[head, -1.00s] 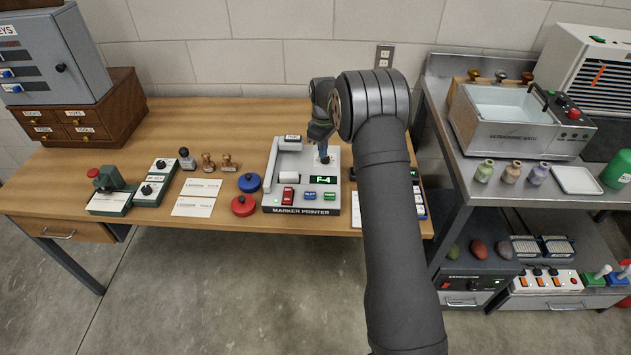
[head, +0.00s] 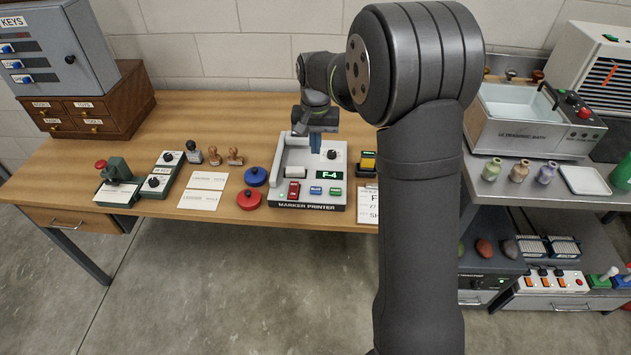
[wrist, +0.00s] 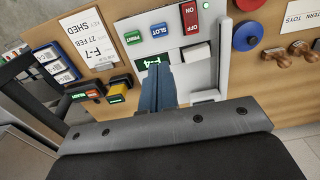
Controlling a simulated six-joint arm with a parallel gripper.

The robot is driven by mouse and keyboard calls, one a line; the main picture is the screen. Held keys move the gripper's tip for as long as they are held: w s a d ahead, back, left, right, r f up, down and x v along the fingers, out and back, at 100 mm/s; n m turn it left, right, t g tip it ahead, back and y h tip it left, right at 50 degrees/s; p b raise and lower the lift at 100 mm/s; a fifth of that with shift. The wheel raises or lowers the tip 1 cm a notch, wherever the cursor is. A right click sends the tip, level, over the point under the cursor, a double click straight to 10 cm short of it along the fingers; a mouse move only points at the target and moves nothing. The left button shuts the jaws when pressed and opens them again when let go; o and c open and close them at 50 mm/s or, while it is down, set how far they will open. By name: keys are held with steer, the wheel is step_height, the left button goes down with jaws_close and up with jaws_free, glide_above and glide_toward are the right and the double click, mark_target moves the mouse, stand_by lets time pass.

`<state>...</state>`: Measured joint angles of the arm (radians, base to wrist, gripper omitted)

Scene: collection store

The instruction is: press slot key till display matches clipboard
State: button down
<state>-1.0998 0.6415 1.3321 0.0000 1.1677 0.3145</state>
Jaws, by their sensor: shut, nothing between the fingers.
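The marker printer (head: 310,207) stands on the wooden bench, its green display (head: 328,175) reading F-4. Its front keys are a red switch (head: 293,189), a blue key (head: 316,190) and a green key (head: 335,190). In the wrist view the blue key (wrist: 160,31) is labelled SLOT, and the display (wrist: 148,62) is partly hidden by my fingers. My gripper (head: 315,150) is shut and empty above the printer, apart from the SLOT key.
A black knob (head: 334,155) is on the printer's top. Blue (head: 255,177) and red (head: 249,200) round pads lie left of it. The switch on the printer is marked ON and OFF.

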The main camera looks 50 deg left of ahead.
mark_target(316, 190)
steer(key=shift+f, duration=0.1)
step_height(316, 190, down, 14)
steer(key=shift+r, duration=0.1)
stand_by(0.6)
steer(key=shift+s+d+f, duration=0.1)
steer(key=shift+d+f, duration=0.05)
steer(key=shift+f, duration=1)
step_height(316, 190, up, 15)
steer(key=shift+a, duration=0.25)
steer(key=shift+f, duration=0.1)
stand_by(2.1)
